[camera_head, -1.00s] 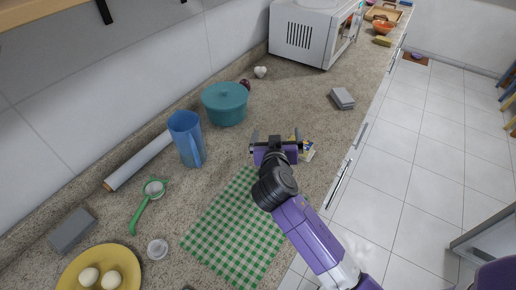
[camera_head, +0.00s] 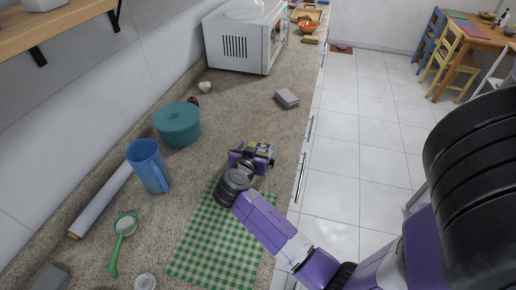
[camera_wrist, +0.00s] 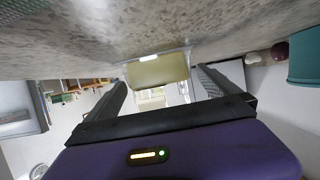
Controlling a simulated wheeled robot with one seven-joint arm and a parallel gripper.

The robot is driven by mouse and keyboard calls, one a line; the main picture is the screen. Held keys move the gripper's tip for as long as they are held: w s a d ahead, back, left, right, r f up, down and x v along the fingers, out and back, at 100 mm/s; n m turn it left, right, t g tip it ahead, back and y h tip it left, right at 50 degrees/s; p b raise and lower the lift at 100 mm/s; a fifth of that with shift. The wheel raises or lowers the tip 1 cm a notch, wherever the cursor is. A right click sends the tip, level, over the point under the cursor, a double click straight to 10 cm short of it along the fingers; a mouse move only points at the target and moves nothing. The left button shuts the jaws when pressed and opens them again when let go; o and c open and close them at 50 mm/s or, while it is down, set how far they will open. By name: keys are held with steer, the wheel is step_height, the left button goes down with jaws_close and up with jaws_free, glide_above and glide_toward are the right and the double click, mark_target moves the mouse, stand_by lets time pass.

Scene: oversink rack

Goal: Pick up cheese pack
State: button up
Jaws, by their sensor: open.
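In the wrist view, a pale yellowish block (camera_wrist: 157,71), likely the same pack, shows between the two spread fingers of my gripper (camera_wrist: 162,82). The fingers are open, and I see no clear contact with it. My gripper hides part of the pack in the head view.
A green checked cloth (camera_head: 218,240) lies behind my gripper. A blue pitcher (camera_head: 148,166) and teal pot (camera_head: 177,124) stand to the left. A grey box (camera_head: 287,98) lies farther along the counter, before the microwave (camera_head: 245,40). Counter between pack and grey box is clear.

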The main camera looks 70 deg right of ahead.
steer(key=shift+w+d+f, duration=0.1)
steer(key=shift+d+f, duration=0.15)
steer(key=shift+d, duration=0.45)
steer(key=c, duration=1.6)
steer(key=shift+r, duration=0.2)
